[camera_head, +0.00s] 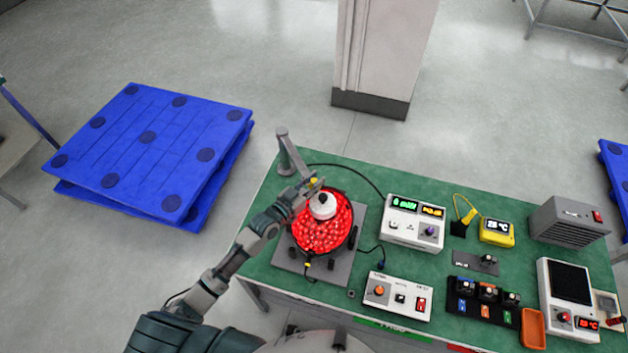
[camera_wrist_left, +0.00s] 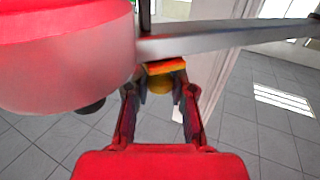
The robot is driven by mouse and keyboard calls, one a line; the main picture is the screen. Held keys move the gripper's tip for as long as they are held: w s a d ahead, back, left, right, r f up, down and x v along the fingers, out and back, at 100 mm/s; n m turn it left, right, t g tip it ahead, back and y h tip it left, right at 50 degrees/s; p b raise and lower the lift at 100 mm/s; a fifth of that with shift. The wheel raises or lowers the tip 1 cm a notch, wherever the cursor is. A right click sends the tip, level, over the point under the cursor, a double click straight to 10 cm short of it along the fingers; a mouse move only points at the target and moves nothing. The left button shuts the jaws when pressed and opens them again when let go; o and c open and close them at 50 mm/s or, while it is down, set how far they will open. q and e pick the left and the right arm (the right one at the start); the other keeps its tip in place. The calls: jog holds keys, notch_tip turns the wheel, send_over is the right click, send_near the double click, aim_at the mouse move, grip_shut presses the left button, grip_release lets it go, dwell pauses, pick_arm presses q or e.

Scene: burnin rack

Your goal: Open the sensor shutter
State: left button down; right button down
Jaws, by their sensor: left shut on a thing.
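The round burn-in fixture (camera_head: 327,240) is full of red glowing beads and sits on a grey plate. A white round sensor head (camera_head: 322,206) hangs above it on a grey arm from a post (camera_head: 285,150); in the left wrist view the head (camera_wrist_left: 65,60) is large and red-lit at left, with the grey bar (camera_wrist_left: 220,38) crossing to the right. My left gripper (camera_head: 312,185) is at the head's far-left side, shut on a small yellow-orange tab (camera_wrist_left: 165,67) just below the bar. Whether this tab is the shutter cannot be told for certain. My right gripper is not in view.
On the green table (camera_head: 455,200) stand a display unit (camera_head: 415,220), a control box (camera_head: 398,295), a yellow meter (camera_head: 496,232), a grey heater-like box (camera_head: 568,220) and a white instrument (camera_head: 568,300). Black cables run beside the fixture. Blue pallets (camera_head: 150,150) lie left on the floor.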

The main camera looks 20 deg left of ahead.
aim_at(306, 173)
pick_arm(q)
jog(key=w+a+b, duration=0.1)
jog(key=w+a, duration=0.1)
jog(key=w+a+b, duration=0.2)
jog(key=shift+w+f, duration=0.15)
jog(key=shift+w, duration=0.15)
jog(key=shift+a, duration=0.1)
jog(key=c, duration=1)
grip_release()
jog(key=shift+s+a, duration=0.1)
jog(key=shift+s, duration=0.1)
jog(key=v, duration=1.1)
jog(key=shift+s+a, duration=0.2)
